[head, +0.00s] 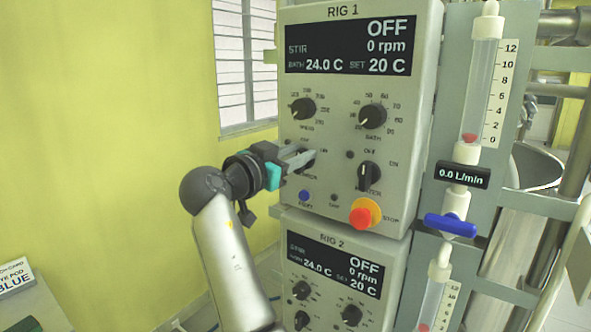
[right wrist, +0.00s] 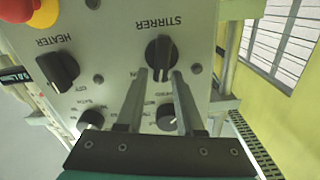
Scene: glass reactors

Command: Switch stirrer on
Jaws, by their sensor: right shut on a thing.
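The RIG 1 control box (head: 340,185) faces me, its display (head: 350,46) reading STIR OFF and 0 rpm. The black STIRRER knob (right wrist: 160,58) shows clearly in the right wrist view, upside down there; in the head view it is mostly hidden by my fingers. My right gripper (head: 306,158) reaches the panel from the left. Its two fingers are shut on the STIRRER knob, one on each side, as the right wrist view (right wrist: 159,74) also shows. My left gripper is not in view.
The black HEATER knob (head: 369,176) and red STOP button (head: 362,216) sit right of the gripper. Dials for speed (head: 303,108) and bath (head: 372,116) are above. The RIG 2 box (head: 335,270) is below. A flow tube with a blue valve (head: 451,225) stands at right.

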